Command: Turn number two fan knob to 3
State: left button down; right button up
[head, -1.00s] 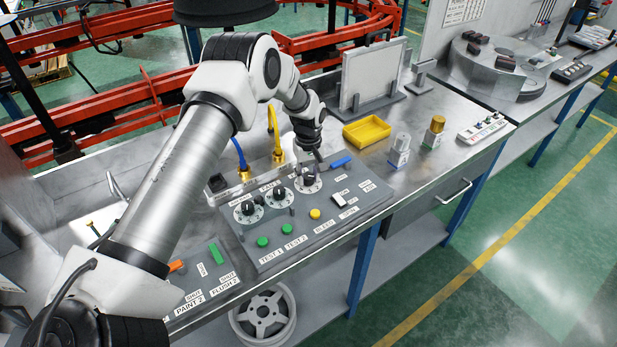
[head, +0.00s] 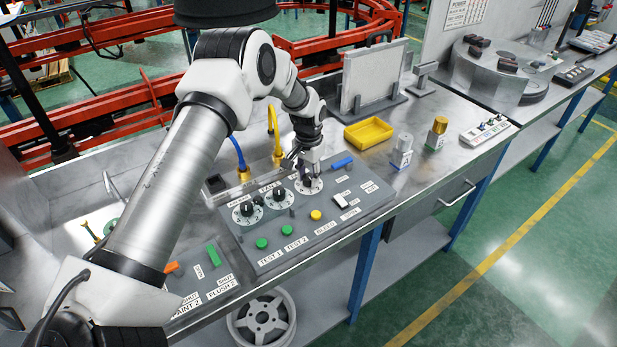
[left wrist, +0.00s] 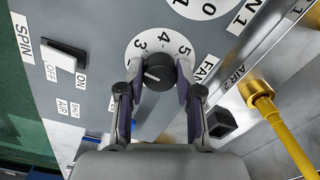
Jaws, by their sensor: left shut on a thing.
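The number two fan knob (left wrist: 157,72) is a round black knob on a white dial (left wrist: 134,52) in the left wrist view. Digits 3, 4 and 5 show on the dial. A pale mark on the knob points toward the picture's left; the digit it meets is unclear. The label beside it reads FAN, its number hidden by a finger. My left gripper (left wrist: 157,98) is shut on this knob, one finger on each side. In the head view my left gripper (head: 305,180) is down at the rightmost dial (head: 317,187), largely covering its knob. My right gripper is out of view.
Two more black dial knobs, (head: 280,195) and (head: 247,209), sit left on the grey panel. A rocker switch (left wrist: 63,57) labelled SPIN is close by. A yellow hose (head: 273,125) and blue hose (head: 238,152) stand behind the panel. A yellow tray (head: 367,132) is further right.

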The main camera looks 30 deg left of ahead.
aim_at(308, 177)
pick_arm(q)
jog(key=shift+m, duration=1.7)
jog(key=shift+b, duration=0.3)
jog(key=c, duration=0.8)
grip_release()
jog(key=shift+o, duration=0.2)
notch_tip(308, 177, up, 12)
